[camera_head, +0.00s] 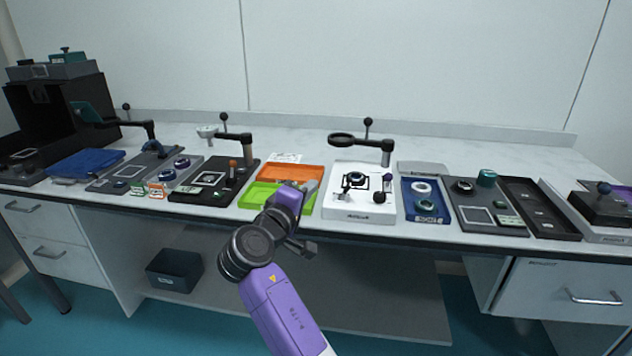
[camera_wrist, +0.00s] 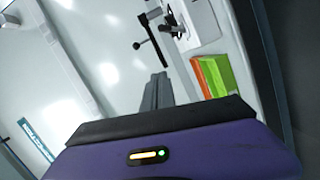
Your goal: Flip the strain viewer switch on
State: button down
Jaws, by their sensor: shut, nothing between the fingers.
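No label reading strain viewer is legible, so I cannot tell which bench unit it is or where its switch sits. A white unit (camera_head: 352,209) with a black framed stage, black knobs and a ring arm stands right of the trays. A black unit (camera_head: 188,193) with a lit square and an orange-topped post stands left of them. My gripper (camera_head: 311,186) is shut and empty, in front of the orange and green trays in the head view. Its fingers (camera_wrist: 157,91) are together in the wrist view, beside a black-knobbed arm (camera_wrist: 149,30).
An orange tray (camera_head: 280,171) and a green tray (camera_head: 262,193) lie between the units; the orange one also shows in the wrist view (camera_wrist: 203,80). A blue tray (camera_head: 409,207) and dark panels stand further right. The bench top behind is mostly clear.

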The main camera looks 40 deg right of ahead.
jog(key=shift+v, duration=1.35)
jog(key=shift+r, duration=0.1)
